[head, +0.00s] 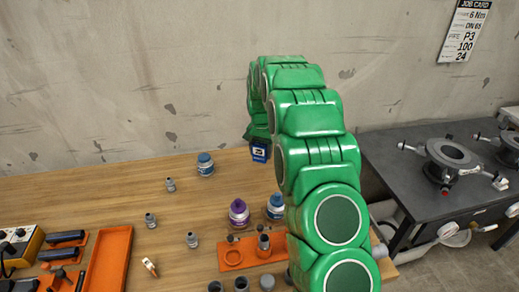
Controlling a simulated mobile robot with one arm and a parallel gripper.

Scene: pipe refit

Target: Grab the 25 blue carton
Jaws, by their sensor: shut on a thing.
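A small blue carton (259,154) with a white label shows just under the end of my arm, above the back part of the wooden bench. The print on its label is too small to read. My gripper (259,142) is shut on the carton; its fingers are mostly hidden by my green arm links. The carton appears to be held above the bench top, but its exact height is hard to tell.
The wooden bench (120,203) bears blue-capped jars (205,164), a purple-capped jar (239,212), several small grey fittings (170,184), an orange tray (108,260) and an orange holder (232,256). A dark table with clamps (400,165) stands right. A job card (464,31) hangs on the wall.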

